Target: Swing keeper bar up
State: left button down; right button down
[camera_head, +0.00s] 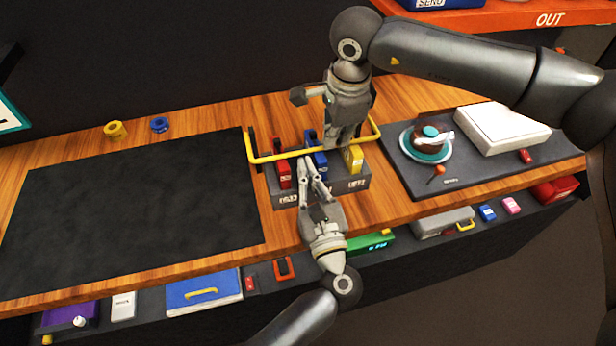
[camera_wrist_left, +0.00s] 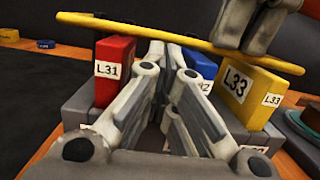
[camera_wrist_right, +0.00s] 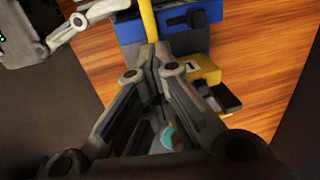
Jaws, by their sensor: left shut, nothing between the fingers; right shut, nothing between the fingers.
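The yellow keeper bar (camera_head: 290,155) runs across the lever block; it also shows in the left wrist view (camera_wrist_left: 110,25) and the right wrist view (camera_wrist_right: 148,18). It passes across the upper parts of the red L31 (camera_head: 283,175), blue (camera_head: 319,166) and yellow L33 (camera_head: 353,158) blocks. My left gripper (camera_head: 312,160) is shut and empty, in front of the blue block with its tips near the bar. My right gripper (camera_head: 340,148) is shut and empty, by the bar near the yellow block. Whether either gripper touches the bar is unclear. My fingers partly hide the blue block.
The grey base (camera_head: 348,185) holds the blocks on the wooden counter. A black mat (camera_head: 140,210) lies left. A shelf with several items runs below the front edge.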

jog(key=shift+f, duration=0.1)
pick_arm(q)
jog(key=shift+w+r, duration=0.1)
jog(key=shift+r, duration=0.5)
pick_arm(e)
jog(key=c, duration=1.6)
grip_release()
jog(key=shift+o, duration=0.2)
